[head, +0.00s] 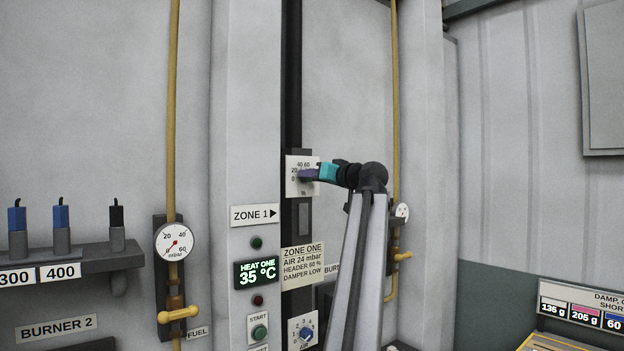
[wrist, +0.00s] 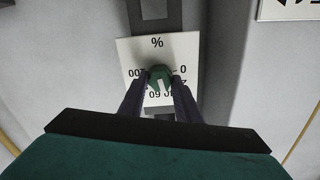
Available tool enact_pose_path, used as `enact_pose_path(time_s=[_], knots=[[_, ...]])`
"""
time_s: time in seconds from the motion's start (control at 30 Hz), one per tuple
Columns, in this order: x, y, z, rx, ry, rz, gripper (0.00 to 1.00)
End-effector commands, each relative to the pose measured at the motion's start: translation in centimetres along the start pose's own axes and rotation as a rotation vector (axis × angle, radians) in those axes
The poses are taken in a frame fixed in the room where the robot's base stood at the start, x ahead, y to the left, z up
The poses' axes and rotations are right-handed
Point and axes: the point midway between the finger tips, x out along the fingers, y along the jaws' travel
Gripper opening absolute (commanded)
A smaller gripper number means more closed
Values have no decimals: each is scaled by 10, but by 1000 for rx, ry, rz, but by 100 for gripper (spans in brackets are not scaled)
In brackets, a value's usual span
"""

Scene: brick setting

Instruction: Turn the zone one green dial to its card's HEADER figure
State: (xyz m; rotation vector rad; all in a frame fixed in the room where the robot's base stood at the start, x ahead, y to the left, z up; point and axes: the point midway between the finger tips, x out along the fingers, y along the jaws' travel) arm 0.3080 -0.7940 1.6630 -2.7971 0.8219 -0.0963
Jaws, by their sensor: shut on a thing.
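The zone one card (head: 302,264) in the head view reads AIR 24 mbar, HEADER 60 %, DAMPER LOW. Above it is a white percent scale plate (head: 302,162), also in the wrist view, upside down (wrist: 130,53). The green dial (wrist: 159,74) sits on that plate. My gripper (wrist: 160,82) is shut on the dial, one dark finger on each side. The dial's white mark points down in the wrist view, toward the 40 and 60 figures; I cannot tell its exact reading. In the head view my gripper (head: 304,175) hides the dial.
A ZONE 1 sign (head: 254,215) and a HEAT ONE display (head: 256,273) reading 35 °C are on the column. A blue AIR dial (head: 305,333) is below the card. Yellow pipes with gauges (head: 174,242) stand either side. A shelf (head: 85,262) holds blue and black plugs at left.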

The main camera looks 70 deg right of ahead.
Motion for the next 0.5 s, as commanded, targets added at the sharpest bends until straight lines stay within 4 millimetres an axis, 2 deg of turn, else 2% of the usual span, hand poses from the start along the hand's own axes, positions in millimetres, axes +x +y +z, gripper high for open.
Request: enact_pose_path(time_s=[0.5], knots=[[0, 2, 0, 384, 1, 0, 8]])
